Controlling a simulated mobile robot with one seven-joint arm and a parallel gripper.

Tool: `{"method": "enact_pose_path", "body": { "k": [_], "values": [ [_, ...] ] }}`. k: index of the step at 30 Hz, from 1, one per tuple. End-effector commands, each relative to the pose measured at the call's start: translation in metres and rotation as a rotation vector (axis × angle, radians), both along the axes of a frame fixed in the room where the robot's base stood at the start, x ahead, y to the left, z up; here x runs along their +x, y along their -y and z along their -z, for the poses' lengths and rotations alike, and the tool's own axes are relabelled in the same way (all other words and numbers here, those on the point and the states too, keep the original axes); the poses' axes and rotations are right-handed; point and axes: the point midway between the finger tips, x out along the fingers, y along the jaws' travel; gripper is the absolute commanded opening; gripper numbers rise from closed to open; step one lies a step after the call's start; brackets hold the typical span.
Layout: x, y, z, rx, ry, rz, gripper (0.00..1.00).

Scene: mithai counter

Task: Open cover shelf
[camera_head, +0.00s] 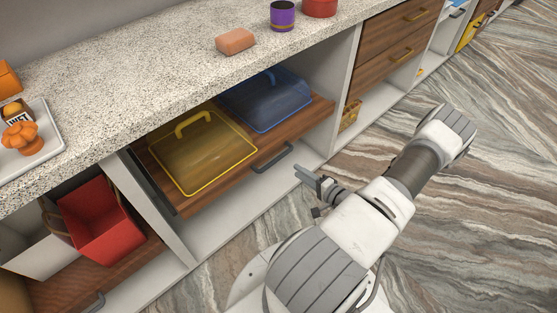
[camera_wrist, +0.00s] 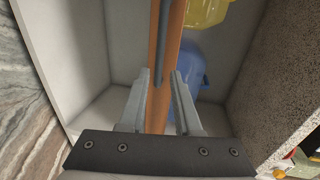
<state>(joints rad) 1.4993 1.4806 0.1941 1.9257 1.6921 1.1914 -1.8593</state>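The cover shelf is a brown wooden pull-out board (camera_head: 205,198) under the counter, also visible in the wrist view (camera_wrist: 176,22). It bears a clear yellow cover (camera_head: 203,150) on the left and a clear blue cover (camera_head: 265,100) on the right. Its dark bar handle (camera_head: 273,158) is on the front edge. My gripper (camera_head: 308,178) is just right of and in front of the handle, apart from it. In the wrist view my gripper (camera_wrist: 162,78) is open and empty, with the handle (camera_wrist: 164,45) lined up between and beyond its fingertips.
A speckled counter top (camera_head: 140,85) overhangs the shelf. A lower left shelf holds a red bin (camera_head: 100,220). Wooden drawers (camera_head: 395,35) stand to the right. The marbled floor (camera_head: 490,190) is clear in front of the cabinets.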

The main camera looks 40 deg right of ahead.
Motion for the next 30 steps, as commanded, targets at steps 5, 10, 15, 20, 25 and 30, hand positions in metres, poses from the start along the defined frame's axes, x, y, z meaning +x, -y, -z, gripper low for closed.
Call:
{"method": "enact_pose_path", "body": {
  "k": [5, 10, 15, 20, 25, 30],
  "values": [
    [0.04, -0.004, 0.011, 0.0, 0.002, -0.003, 0.32],
    [0.073, -0.006, 0.018, 0.0, 0.001, -0.003, 0.32],
    [0.097, -0.008, 0.022, 0.0, 0.0, -0.002, 0.32],
    [0.108, -0.009, 0.023, 0.0, -0.001, -0.002, 0.32],
    [0.11, -0.009, 0.023, 0.0, -0.001, -0.001, 0.32],
    [0.11, -0.009, 0.023, 0.0, -0.001, -0.001, 0.25]
  ]
}}
